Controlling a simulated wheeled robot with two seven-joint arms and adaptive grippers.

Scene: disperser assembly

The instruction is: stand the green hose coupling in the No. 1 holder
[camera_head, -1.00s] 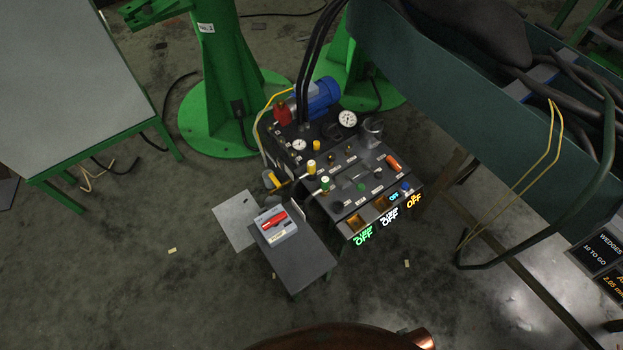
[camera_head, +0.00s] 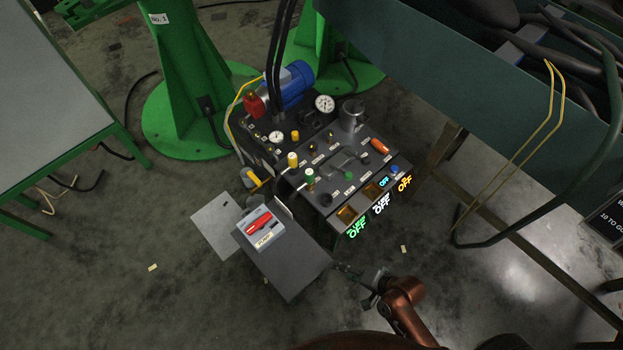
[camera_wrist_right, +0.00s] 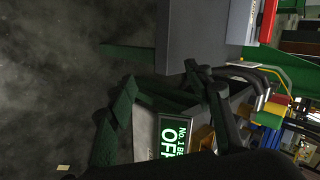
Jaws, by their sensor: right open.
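A small green-and-white upright fitting (camera_head: 310,176), which looks like the green hose coupling, stands on the left part of the dark control panel (camera_head: 335,200). A yellow-and-white fitting (camera_head: 292,159) stands just behind it. I cannot read which spot is the No. 1 holder; the labels are too small. My right gripper (camera_head: 361,276) is open and empty, in front of the panel and right of the small grey table. In the right wrist view its dark fingers (camera_wrist_right: 163,78) are spread, with the grey table beyond. My left gripper is not in view.
The grey table (camera_head: 290,265) carries a box with a red handle (camera_head: 262,226). Lit OFF signs (camera_head: 357,227) hang at the panel's front edge; one also shows in the right wrist view (camera_wrist_right: 175,138). A teal trough (camera_head: 450,90) stands at the right. The near floor is open.

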